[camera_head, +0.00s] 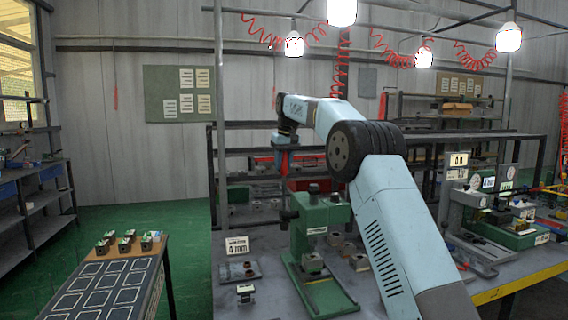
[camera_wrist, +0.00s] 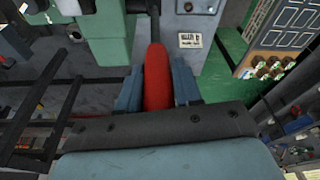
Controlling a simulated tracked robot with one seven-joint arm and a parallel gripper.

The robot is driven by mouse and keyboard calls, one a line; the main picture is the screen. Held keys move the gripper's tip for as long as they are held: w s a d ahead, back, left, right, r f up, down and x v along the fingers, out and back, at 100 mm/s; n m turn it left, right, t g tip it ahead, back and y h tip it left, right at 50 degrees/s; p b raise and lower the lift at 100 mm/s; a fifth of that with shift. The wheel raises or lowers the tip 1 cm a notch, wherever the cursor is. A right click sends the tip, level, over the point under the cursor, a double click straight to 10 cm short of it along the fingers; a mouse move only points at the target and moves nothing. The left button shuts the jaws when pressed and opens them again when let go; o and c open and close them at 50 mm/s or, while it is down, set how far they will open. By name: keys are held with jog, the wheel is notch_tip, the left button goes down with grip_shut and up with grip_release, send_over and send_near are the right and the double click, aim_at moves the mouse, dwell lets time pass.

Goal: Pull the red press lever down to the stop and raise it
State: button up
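The green press (camera_head: 322,216) stands on the workbench in the middle of the head view, its base (camera_head: 325,292) toward the front. Its red lever (camera_wrist: 157,75) runs up between my fingers in the wrist view, and its thin dark end points toward the press. My gripper (camera_head: 285,142) is above and slightly left of the press head, pointing down. In the wrist view, my gripper's (camera_wrist: 157,88) two blue-grey fingers lie close against both sides of the red grip.
A "4 mm" sign (camera_head: 237,246) and small blocks (camera_head: 245,291) stand left of the press. More blocks (camera_head: 360,262) lie right of it, partly behind my arm. A side table (camera_head: 110,288) with several green-topped parts stands at left. A rack (camera_head: 240,180) is behind.

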aim_at(286, 152)
jog(key=shift+o, duration=0.7)
jog(key=shift+a+f, duration=0.15)
jog(key=shift+f, duration=0.1)
jog(key=shift+o, duration=1.3)
jog(key=shift+d+r, duration=0.15)
jog(key=shift+d, duration=0.05)
jog(key=shift+v, duration=3.55)
jog(key=shift+r, duration=0.1)
